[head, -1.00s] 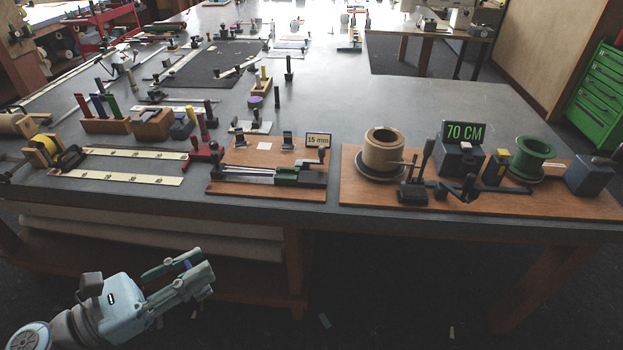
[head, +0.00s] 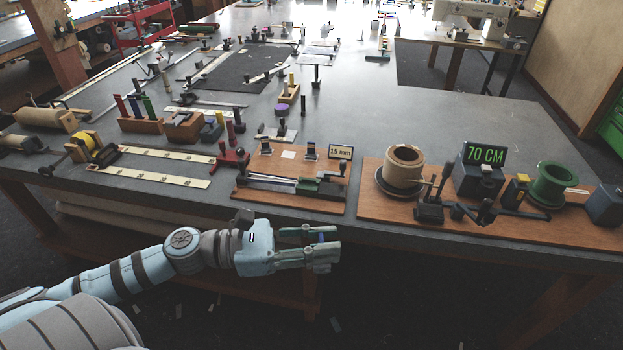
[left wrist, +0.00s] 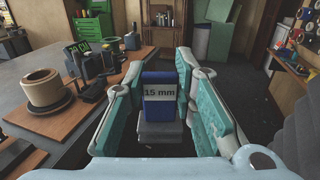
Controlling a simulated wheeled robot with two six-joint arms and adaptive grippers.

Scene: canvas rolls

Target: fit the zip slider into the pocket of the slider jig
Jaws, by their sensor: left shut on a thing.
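My left gripper (head: 328,250) is in front of the table's front edge, seen below the tabletop in the head view. In the left wrist view its fingers (left wrist: 160,95) are closed on a blue block marked "15 mm" with a grey metal lower part (left wrist: 160,132), which looks like the zip slider. In the head view only a bit of blue (head: 322,237) shows between the fingers. A wooden board (head: 262,200) with a "15 mm" sign (head: 340,152) and a green-and-dark fixture (head: 318,187) looks like the slider jig. Its pocket cannot be made out. My right gripper is out of view.
To the right, another board (head: 375,209) holds a tan spool (head: 404,168), a "70 CM" display (head: 484,155) and a green spool (head: 552,183). Left of the jig are ruler strips (head: 150,168) and a red-handled tool (head: 232,157).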

